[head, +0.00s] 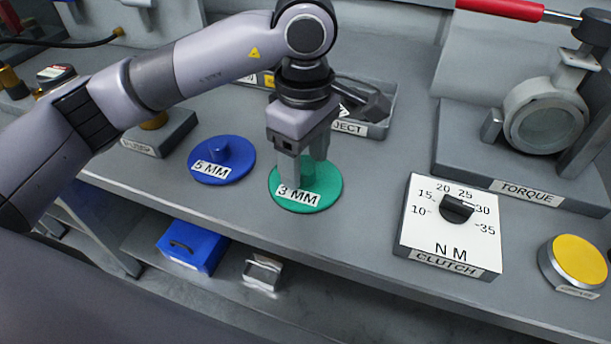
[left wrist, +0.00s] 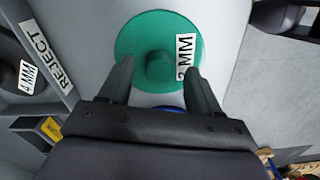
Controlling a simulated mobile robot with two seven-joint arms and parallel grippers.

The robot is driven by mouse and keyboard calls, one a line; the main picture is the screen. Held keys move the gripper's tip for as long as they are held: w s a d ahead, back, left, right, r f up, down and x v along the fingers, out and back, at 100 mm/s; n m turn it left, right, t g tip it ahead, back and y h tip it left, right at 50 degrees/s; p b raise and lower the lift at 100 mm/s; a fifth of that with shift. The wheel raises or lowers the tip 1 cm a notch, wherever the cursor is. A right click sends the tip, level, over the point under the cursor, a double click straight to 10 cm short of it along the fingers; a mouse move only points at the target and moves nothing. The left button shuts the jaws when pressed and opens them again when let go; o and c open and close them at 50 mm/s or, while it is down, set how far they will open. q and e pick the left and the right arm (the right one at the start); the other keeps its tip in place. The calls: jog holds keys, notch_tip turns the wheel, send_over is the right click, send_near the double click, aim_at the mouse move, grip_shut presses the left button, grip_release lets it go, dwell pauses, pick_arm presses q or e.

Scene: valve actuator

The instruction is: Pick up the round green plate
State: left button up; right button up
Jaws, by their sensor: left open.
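The round green plate (head: 318,203) lies flat on the grey bench, with a "3 MM" label and a short green knob in its middle. My left gripper (head: 303,175) is right above the plate, pointing down, and partly hides the knob. In the left wrist view the plate (left wrist: 135,42) lies ahead of the open fingers (left wrist: 160,72). The knob (left wrist: 160,66) sits between the fingertips, with a gap visible on each side. My right gripper is not in view.
A blue "5 MM" plate (head: 221,160) lies left of the green plate. A reject tray (head: 380,128) stands behind. A white clutch dial box (head: 448,240) and torque stand (head: 520,160) stand to the right. The bench's front edge is close.

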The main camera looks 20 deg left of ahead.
pick_arm(q)
jog(key=shift+f, duration=0.65)
grip_shut()
jog(key=shift+w+r, duration=0.1)
jog(key=shift+r, duration=0.05)
